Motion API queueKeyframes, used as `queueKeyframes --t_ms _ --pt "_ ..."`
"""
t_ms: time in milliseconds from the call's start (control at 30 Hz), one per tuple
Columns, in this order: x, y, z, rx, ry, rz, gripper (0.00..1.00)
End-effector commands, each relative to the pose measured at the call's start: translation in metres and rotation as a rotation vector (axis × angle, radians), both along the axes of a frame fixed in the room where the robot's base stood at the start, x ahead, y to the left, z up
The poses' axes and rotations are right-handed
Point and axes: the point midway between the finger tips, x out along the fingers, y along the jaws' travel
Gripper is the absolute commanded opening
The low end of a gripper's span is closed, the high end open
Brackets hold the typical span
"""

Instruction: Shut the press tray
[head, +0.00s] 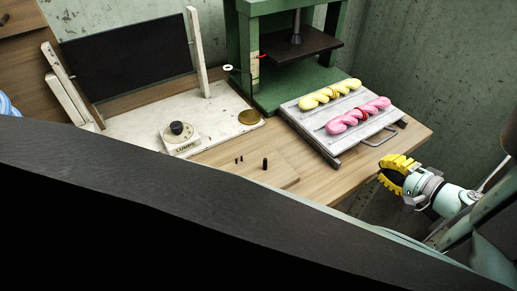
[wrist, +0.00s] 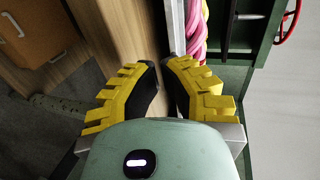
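The press tray (head: 335,145) is a pale grey slab standing out in front of the green press, at the right end of the bench. A yellow skein (head: 330,94) and a pink skein (head: 358,115) lie on it. Its metal bar handle (head: 383,138) faces the front right. My gripper (head: 384,172), with yellow ribbed fingers, is in front of the handle and apart from it, just off the bench edge. In the wrist view, its fingertips (wrist: 162,66) are close together with nothing seen between them. The tray's edge (wrist: 177,28) and pink skein (wrist: 195,32) show beyond them.
The green press (head: 272,90) with its dark plate (head: 300,44) stands behind the tray. A white scale with a dial (head: 180,137), a brass disc (head: 249,117) and small dark weights (head: 265,164) lie to the left. Floor is open right of the bench.

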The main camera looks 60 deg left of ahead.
Motion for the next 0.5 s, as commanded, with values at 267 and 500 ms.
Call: queueKeyframes --t_ms 267,500 --pt "0.0 0.054 -0.01 -0.002 -0.001 0.011 0.0" --pt "0.001 0.078 -0.012 -0.002 -0.001 0.008 0.0"
